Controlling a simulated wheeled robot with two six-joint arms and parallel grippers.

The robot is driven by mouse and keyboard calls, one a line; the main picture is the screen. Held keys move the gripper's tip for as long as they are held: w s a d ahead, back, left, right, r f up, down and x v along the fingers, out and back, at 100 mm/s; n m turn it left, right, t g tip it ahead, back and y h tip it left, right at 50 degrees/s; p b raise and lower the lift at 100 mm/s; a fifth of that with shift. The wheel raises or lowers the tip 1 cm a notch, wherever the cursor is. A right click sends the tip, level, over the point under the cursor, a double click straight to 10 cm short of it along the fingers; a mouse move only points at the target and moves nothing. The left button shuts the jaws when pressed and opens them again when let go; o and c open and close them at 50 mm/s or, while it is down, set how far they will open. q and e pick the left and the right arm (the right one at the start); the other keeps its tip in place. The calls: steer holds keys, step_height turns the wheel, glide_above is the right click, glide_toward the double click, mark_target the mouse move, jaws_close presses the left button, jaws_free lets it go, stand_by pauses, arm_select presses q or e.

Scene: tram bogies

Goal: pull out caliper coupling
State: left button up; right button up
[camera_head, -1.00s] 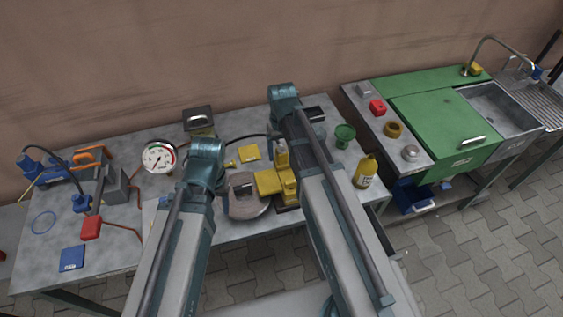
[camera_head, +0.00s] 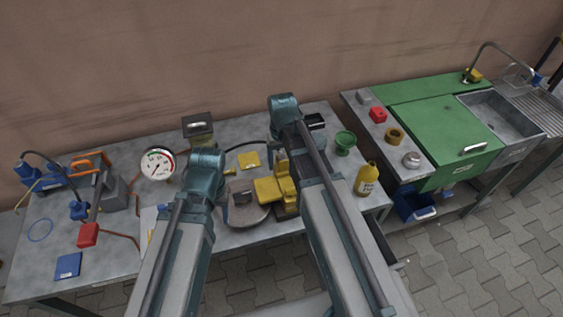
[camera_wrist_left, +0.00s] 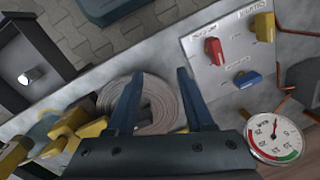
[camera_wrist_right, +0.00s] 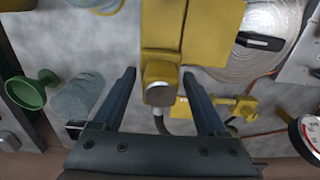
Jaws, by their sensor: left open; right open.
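The yellow caliper (camera_head: 270,189) stands on the bench beside the coil, partly hidden by my right arm in the head view. In the right wrist view, the yellow caliper (camera_wrist_right: 190,35) has a grey metal coupling (camera_wrist_right: 159,82) at its lower end, with a dark hose below it. My right gripper (camera_wrist_right: 158,75) is open, with the coupling between its fingers in the picture; I cannot tell whether they touch it. My left gripper (camera_wrist_left: 158,75) is open and empty in front of the grey coil (camera_wrist_left: 150,98). Both gripper tips are hidden in the head view.
A pressure gauge (camera_head: 157,164) and a panel with coloured valves (camera_wrist_left: 228,60) are on the left. A sink unit (camera_head: 440,130) is farther right.

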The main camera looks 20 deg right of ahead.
mark_target(282, 157)
jaws_close()
stand_by(0.3)
steer(key=shift+r, duration=0.1)
steer(key=shift+r+p, duration=2.95)
steer(key=shift+p, duration=0.1)
